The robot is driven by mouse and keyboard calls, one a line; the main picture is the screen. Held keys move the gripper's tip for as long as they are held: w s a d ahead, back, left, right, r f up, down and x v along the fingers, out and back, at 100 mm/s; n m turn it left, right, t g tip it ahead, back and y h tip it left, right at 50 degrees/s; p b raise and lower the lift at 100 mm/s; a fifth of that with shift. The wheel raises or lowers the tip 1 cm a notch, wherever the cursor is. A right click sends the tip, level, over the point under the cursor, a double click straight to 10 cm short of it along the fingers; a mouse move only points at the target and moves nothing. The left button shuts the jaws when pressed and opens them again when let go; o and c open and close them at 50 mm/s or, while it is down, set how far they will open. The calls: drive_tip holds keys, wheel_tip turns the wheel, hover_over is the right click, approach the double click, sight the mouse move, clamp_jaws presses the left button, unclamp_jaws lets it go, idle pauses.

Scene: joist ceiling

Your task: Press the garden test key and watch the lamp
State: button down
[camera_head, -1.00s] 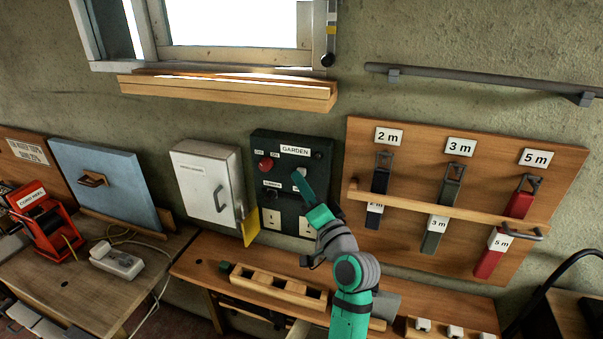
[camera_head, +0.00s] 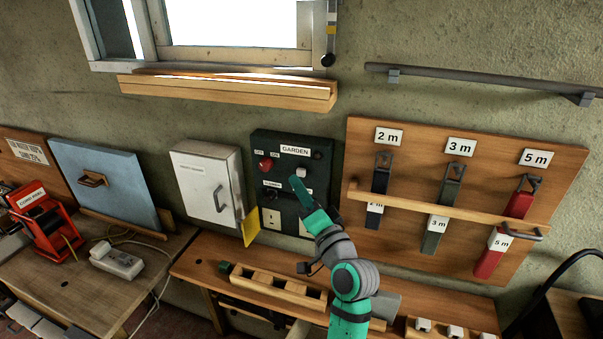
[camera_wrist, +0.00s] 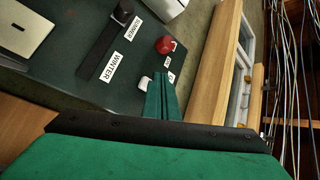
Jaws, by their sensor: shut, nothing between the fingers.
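The dark green GARDEN panel (camera_head: 262,150) hangs on the wall below the window. It carries a red knob (camera_head: 265,163) with small side labels and a white key (camera_head: 300,172) below the GARDEN label. A small dark round fitting (camera_head: 317,155), perhaps the lamp, shows no glow. My gripper (camera_head: 296,183) is shut and empty, its tips just below and left of the white key. In the wrist view the fingers (camera_wrist: 161,85) partly cover the white key (camera_wrist: 144,82); I cannot tell whether they touch it. The red knob (camera_wrist: 165,44) shows beyond them.
A black selector (camera_wrist: 122,12) with SUMMER and WINTER labels sits on the panel. A white cabinet (camera_head: 200,165) and yellow tag (camera_head: 250,226) are to the left. A strap board (camera_head: 400,250) is to the right. Below is a bench (camera_head: 200,262) with a slotted wooden block (camera_head: 285,290).

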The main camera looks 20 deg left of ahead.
drive_tip(key=s, duration=0.6)
drive_tip(key=shift+a, duration=0.1)
drive_tip(key=shift+f, duration=0.1)
idle(0.6)
drive_tip(key=s+d+f+m+t+h, duration=0.1)
drive_tip(key=s+d+f+h, duration=0.3)
drive_tip(key=f, duration=0.5)
drive_tip(key=s+d+f+m+h, duration=0.1)
drive_tip(key=s+d+f+h, duration=0.3)
drive_tip(key=f, duration=0.5)
drive_tip(key=s+d+f+m+t+h, duration=0.1)
drive_tip(key=s+d+f+h, duration=0.1)
drive_tip(key=s+d+f, duration=0.55)
drive_tip(key=s+d+f+n+g+h, duration=0.1)
drive_tip(key=s+f+n+h, duration=0.1)
drive_tip(key=s, duration=1.1)
drive_tip(key=s+d+f+n+g+h, duration=0.1)
drive_tip(key=s+f+n, duration=0.3)
drive_tip(key=s, duration=0.9)
drive_tip(key=shift+s+d+h, duration=0.25)
drive_tip(key=shift+d+h, duration=0.15)
drive_tip(key=shift+d, duration=0.1)
drive_tip(key=shift+w, duration=0.1)
